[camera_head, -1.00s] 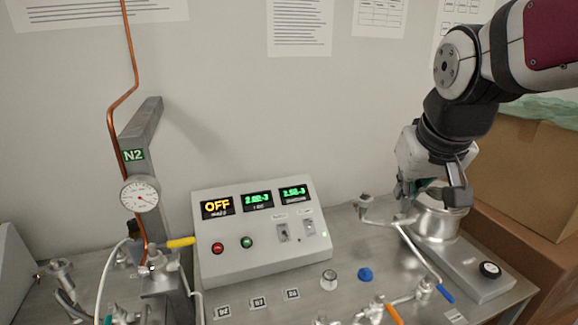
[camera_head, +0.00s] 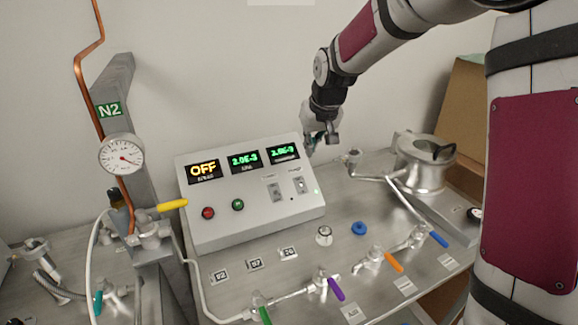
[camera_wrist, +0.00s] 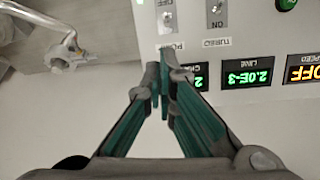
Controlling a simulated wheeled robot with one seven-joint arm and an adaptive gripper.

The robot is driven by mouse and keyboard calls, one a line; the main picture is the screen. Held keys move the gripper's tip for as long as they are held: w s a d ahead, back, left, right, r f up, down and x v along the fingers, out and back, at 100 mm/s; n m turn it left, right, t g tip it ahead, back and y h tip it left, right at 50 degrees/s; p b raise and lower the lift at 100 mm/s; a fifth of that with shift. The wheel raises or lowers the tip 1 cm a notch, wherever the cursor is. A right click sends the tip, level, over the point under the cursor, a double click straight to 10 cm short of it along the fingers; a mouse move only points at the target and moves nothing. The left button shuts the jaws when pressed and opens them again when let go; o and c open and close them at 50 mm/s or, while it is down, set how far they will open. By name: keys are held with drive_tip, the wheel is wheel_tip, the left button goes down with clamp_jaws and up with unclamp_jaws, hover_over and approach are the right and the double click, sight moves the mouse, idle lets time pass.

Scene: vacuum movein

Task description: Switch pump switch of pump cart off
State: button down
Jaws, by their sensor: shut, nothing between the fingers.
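The control box (camera_head: 250,222) of the pump cart stands against the wall, with a sloped front panel. The pump switch (camera_head: 300,185) is the right one of two toggles on it. The turbo switch (camera_head: 275,191) is to its left. In the upside-down wrist view, the pump switch (camera_wrist: 167,17) is at the top and the turbo switch (camera_wrist: 216,14) is right of it. Their lever positions are too small to tell. My gripper (camera_head: 309,150) is shut and empty by the panel's top right corner. In the wrist view, my gripper's fingertips (camera_wrist: 161,72) overlap the panel edge near the pump label.
An orange OFF display (camera_head: 204,171) and two green readouts sit on the panel. Red (camera_head: 208,213) and green (camera_head: 238,205) buttons are below. Coloured valve handles and pipes are in front. A metal flange (camera_head: 425,165) is to the right.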

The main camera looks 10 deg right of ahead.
sight(299, 173)
drive_tip(key=shift+w+a+f, duration=0.2)
drive_tip(key=shift+w+f, duration=0.2)
drive_tip(key=shift+w, duration=0.05)
drive_tip(key=x, duration=1)
